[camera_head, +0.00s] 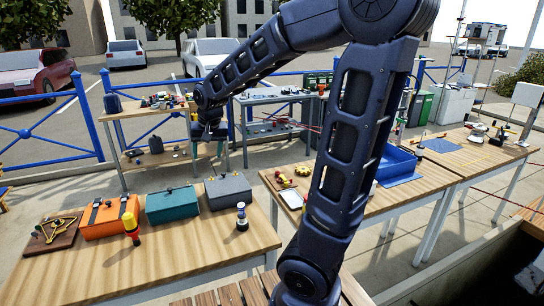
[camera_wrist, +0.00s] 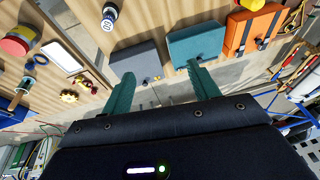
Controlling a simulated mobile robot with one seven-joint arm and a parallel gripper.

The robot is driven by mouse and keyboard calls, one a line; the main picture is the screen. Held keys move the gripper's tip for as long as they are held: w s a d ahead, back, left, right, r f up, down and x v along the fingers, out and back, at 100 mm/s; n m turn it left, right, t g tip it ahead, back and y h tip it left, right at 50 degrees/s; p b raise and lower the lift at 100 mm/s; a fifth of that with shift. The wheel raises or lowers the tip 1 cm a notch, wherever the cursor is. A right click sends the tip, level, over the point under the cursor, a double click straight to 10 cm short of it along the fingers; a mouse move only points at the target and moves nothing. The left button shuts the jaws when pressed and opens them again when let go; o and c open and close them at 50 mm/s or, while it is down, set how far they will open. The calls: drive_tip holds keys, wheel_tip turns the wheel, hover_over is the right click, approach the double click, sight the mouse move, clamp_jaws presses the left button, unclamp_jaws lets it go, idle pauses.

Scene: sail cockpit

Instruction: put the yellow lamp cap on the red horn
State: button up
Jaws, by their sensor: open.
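A red and yellow upright piece (camera_head: 131,228), which looks like the horn, stands on the near left table in front of the orange box. I cannot tell where its parts divide. A small yellow lobed piece (camera_head: 303,170) lies on the right table and also shows in the wrist view (camera_wrist: 68,96). I cannot tell whether it is the lamp cap. A red dome on a yellow base (camera_wrist: 18,40) shows in the wrist view. My gripper (camera_wrist: 160,76) is open, with nothing between its fingers. In the head view it hangs above and behind the boxes (camera_head: 212,127).
Orange (camera_head: 110,217), teal (camera_head: 172,204) and grey (camera_head: 228,191) boxes line the left table's back. A dark and white cylinder (camera_head: 241,217) stands near its right end. A blue bin (camera_head: 397,164) stands on the right table. My arm hides part of that table.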

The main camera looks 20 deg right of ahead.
drive_tip(key=s+d+r, duration=0.2)
drive_tip(key=s+d, duration=0.5)
drive_tip(key=s, duration=0.2)
drive_tip(key=s+d+r+t+h, duration=0.1)
drive_tip(key=s+d, duration=0.7)
drive_tip(key=s, duration=0.1)
drive_tip(key=shift+s+d+r+n, duration=0.25)
drive_tip(key=shift+r+n, duration=0.05)
drive_tip(key=shift+r, duration=0.05)
idle(0.4)
